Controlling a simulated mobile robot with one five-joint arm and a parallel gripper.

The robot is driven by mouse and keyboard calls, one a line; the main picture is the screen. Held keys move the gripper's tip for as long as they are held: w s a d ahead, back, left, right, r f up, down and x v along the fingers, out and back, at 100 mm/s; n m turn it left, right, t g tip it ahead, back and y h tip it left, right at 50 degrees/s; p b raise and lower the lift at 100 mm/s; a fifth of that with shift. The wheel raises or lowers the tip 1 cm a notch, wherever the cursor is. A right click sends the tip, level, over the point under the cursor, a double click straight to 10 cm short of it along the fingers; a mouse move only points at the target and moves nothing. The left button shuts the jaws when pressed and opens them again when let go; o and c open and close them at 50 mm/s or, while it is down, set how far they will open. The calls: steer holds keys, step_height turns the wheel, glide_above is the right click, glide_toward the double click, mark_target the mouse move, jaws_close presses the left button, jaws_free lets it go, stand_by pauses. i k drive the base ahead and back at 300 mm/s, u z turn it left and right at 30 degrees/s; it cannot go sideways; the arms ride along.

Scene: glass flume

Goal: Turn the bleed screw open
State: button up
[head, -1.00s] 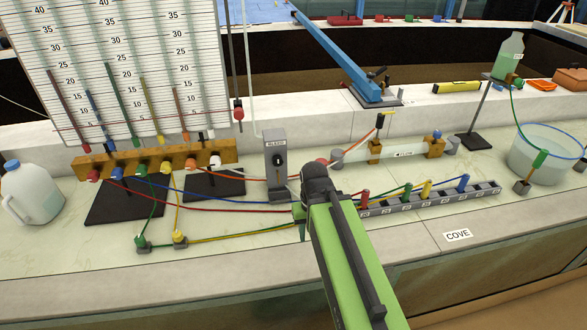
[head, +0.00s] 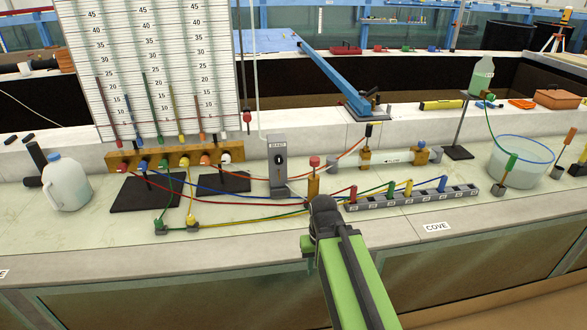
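The bleed screw looks to be the small black knob (head: 278,160) on the front of an upright grey block (head: 277,178). The block's small label seems to read BLEED. It stands on the bench in front of the white wall, near the middle of the head view.
Colored tubes (head: 240,192) run across the bench from the wooden manifold (head: 170,156). A grey numbered rack (head: 410,198) stands right of the block. A brass post with a red cap (head: 314,162) is close beside the block. A white jug (head: 66,183) stands left.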

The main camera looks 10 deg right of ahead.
mark_target(278, 160)
steer(key=u, duration=0.15)
steer(key=i, duration=0.95)
steer(key=u, duration=0.3)
steer(key=k, duration=1.3)
steer(key=u, duration=0.95)
steer(key=i, duration=0.6)
steer(key=u, duration=0.55)
steer(key=i, duration=0.85)
steer(key=u, duration=0.25)
